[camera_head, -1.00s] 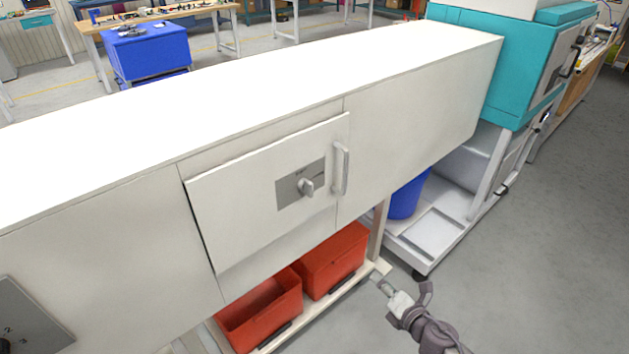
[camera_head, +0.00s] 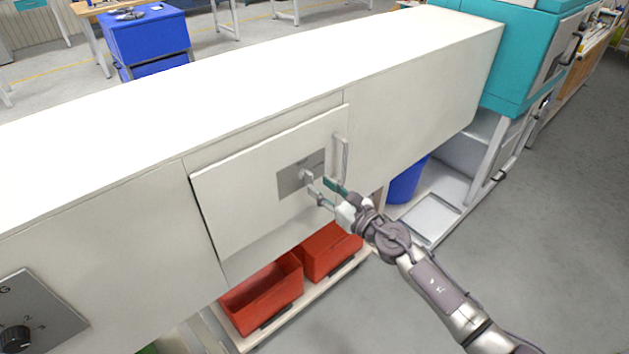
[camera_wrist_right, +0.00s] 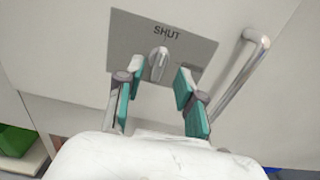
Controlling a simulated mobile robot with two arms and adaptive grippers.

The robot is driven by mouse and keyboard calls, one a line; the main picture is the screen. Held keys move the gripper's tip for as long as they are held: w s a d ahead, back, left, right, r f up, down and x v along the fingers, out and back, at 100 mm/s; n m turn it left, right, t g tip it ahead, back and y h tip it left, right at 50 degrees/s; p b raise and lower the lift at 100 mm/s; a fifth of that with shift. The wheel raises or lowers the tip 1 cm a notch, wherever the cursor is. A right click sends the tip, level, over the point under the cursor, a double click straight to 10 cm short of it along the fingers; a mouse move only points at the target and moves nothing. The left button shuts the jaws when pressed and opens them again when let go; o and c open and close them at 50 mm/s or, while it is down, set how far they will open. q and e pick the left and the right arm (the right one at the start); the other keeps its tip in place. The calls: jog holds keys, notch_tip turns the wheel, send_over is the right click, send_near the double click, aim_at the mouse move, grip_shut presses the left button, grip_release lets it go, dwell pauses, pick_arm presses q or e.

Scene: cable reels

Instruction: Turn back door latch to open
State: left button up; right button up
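The latch (camera_head: 307,177) is a small light knob on a grey plate (camera_head: 290,181) on a white door panel (camera_head: 245,200). In the right wrist view the latch knob (camera_wrist_right: 157,63) stands below the word SHUT on the plate (camera_wrist_right: 190,45). My right gripper (camera_head: 323,188) is just in front of the latch. In the right wrist view its two green-padded fingers (camera_wrist_right: 155,92) are spread, with the knob seen between and slightly beyond their tips. I cannot see contact. My left gripper is not in view.
A vertical bar handle (camera_head: 341,160) sits right of the plate, close to my right fingers; it also shows in the right wrist view (camera_wrist_right: 240,75). Red bins (camera_head: 262,293) stand under the cabinet. A dial (camera_head: 15,338) is at lower left. Grey floor at right is free.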

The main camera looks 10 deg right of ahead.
aim_at(313, 180)
jog(key=shift+x, duration=1.65)
grip_shut()
